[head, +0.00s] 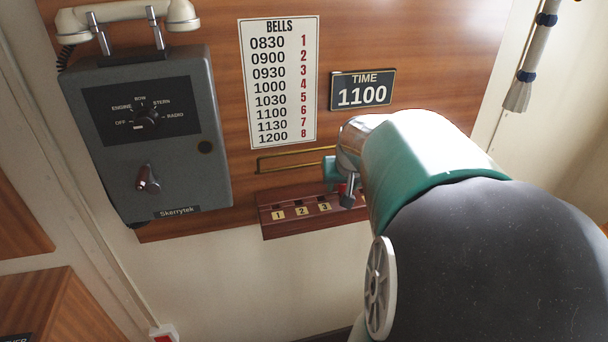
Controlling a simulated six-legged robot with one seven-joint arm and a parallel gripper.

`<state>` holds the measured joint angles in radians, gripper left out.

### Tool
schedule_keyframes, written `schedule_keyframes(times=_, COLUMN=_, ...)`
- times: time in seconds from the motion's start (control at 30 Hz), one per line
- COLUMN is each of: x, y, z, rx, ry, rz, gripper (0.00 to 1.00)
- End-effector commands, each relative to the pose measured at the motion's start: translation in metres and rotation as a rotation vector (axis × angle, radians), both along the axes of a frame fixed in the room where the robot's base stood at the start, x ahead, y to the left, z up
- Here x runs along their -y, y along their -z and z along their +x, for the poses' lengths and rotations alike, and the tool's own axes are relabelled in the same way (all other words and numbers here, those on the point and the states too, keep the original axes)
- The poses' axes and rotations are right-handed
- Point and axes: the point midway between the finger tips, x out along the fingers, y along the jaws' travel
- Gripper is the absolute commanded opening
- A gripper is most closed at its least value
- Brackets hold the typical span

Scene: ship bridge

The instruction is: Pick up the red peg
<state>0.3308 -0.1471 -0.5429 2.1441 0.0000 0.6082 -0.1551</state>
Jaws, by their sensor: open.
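A small red piece, which looks like the red peg (342,188), shows at the right part of a dark red wooden rack (267,218) on the wall. It is mostly hidden by my gripper (339,188). The rack has cream labels 1, 2 and 3 with dark holes above them. Its right end is behind my arm. My gripper is open at the rack, with its fingers close around or beside the red piece. I cannot tell whether they touch it.
A brass rail (290,160) runs just above the rack. A grey telephone box (150,140) with a handset hangs at left. A bells chart (281,85) and a time sign (362,90) are on the wood panel above. The wall below the rack is clear.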

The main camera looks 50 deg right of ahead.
Motion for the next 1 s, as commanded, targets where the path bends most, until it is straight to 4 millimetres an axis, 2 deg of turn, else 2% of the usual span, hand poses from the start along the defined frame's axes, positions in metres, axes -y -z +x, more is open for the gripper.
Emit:
schedule_keyframes(times=0.17, x=0.000, y=0.000, z=0.001, rx=0.001, ry=-0.002, rz=-0.001, gripper=0.45)
schedule_keyframes(times=0.27, x=0.000, y=0.000, z=0.001, rx=0.001, ry=-0.002, rz=-0.001, gripper=0.29)
schedule_keyframes(times=0.4, x=0.000, y=0.000, z=0.001, rx=0.001, ry=-0.001, rz=0.000, gripper=0.02)
schedule_keyframes(times=0.43, x=-0.001, y=0.000, z=0.001, rx=0.001, ry=-0.001, rz=0.000, gripper=0.00)
schedule_keyframes(times=0.77, x=0.000, y=-0.002, z=0.001, rx=0.002, ry=-0.001, rz=-0.001, gripper=0.00)
schedule_keyframes(times=1.0, x=0.000, y=-0.023, z=0.001, rx=0.005, ry=-0.002, rz=-0.002, gripper=0.00)
